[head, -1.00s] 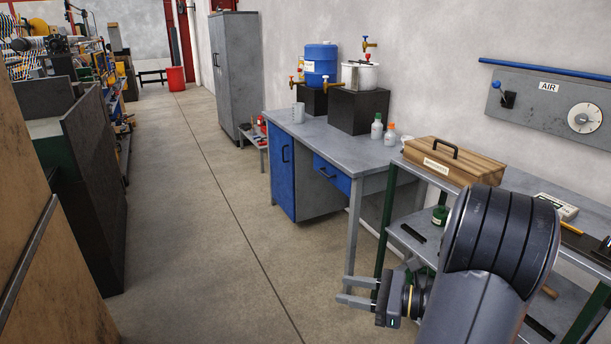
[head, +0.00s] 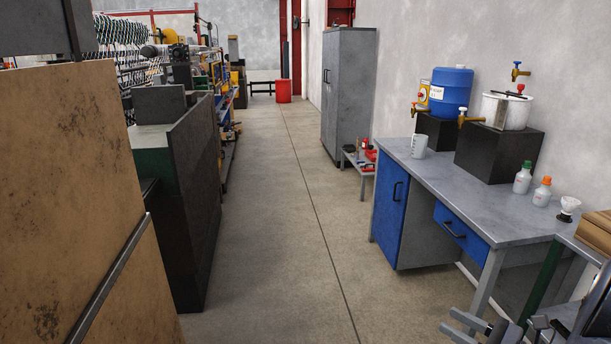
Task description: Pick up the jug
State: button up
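The jug (head: 418,146), a small pale grey measuring jug, stands upright on the grey workbench (head: 500,222) near its far left corner. It is below the tap of the blue barrel and to the left of the black boxes. My gripper (head: 463,325) is at the bottom right of the head view, low and well in front of the bench. Its two fingers are apart with nothing between them. The rest of my arm is partly cut off by the frame edge.
A blue barrel (head: 451,90) and a steel pot (head: 507,109) stand on black boxes. Two bottles (head: 523,178) stand on the bench's right side. A grey cabinet (head: 347,90) is further back. The aisle floor (head: 282,220) is clear; dark panels line its left.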

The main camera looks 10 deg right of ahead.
aim_at(419, 143)
jog(key=i+z, duration=0.1)
jog(key=i, duration=0.75)
jog(key=i+j+z, duration=0.1)
jog(key=i, duration=0.7)
jog(key=i+z, duration=0.15)
jog(key=i, duration=0.4)
jog(key=i+z, duration=0.15)
jog(key=i, duration=0.45)
jog(key=i+j+z, duration=0.2)
jog(key=i, duration=0.35)
jog(key=i+z, duration=0.5)
jog(key=i, duration=0.7)
